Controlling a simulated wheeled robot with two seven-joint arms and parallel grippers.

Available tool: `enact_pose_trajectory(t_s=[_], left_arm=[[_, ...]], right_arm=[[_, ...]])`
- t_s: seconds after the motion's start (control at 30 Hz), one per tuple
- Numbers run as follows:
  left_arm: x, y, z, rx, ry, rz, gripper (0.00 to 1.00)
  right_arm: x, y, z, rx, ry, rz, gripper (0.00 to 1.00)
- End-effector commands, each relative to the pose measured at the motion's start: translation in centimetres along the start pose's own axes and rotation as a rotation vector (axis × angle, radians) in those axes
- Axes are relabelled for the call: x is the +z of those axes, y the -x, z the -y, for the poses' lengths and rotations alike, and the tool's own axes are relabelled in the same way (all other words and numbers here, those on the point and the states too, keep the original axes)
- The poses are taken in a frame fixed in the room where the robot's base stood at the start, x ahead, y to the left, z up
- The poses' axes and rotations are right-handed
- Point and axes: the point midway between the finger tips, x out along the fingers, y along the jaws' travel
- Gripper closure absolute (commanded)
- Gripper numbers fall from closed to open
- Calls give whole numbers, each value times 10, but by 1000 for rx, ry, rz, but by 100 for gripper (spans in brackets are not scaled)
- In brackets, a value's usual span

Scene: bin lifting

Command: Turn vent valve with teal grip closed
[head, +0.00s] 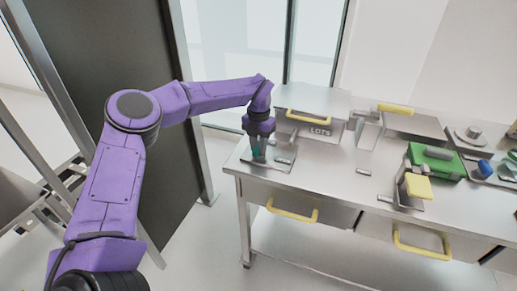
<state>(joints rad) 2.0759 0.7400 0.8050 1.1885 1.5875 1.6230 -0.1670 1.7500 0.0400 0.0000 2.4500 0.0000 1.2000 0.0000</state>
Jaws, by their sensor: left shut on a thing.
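The vent valve's teal grip (256,153) shows as a small patch between the fingers of my left gripper (259,155). The valve's flat metal base (279,168) lies on the left end of the steel table. My left arm comes in from the left, and its gripper points down over the base, shut on the teal grip. The fingers hide most of the grip, so I cannot tell its exact turn. My right gripper is not in view.
Behind the valve stands a metal box marked LOTS (318,131) with a yellow handle. To the right are a yellow-topped fixture (417,187), a green device (436,160) and a blue knob (486,168). Yellow-handled drawers (292,209) are below the steel table (335,185).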

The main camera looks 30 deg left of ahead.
Motion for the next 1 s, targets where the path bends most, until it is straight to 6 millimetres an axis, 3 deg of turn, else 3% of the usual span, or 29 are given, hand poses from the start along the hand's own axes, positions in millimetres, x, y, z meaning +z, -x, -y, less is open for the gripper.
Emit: enact_pose_trajectory(t_s=[0.4, 0.9, 0.93, 1.0], left_arm=[[0, 0, 0, 0, 166, 2, 100], [0, 0, 0, 0, 186, 2, 100], [0, 1, 0, 0, 186, 2, 71], [0, 0, 0, 0, 186, 2, 49]], right_arm=[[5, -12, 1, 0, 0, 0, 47], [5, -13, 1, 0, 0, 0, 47], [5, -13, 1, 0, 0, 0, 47], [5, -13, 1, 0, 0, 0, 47]])
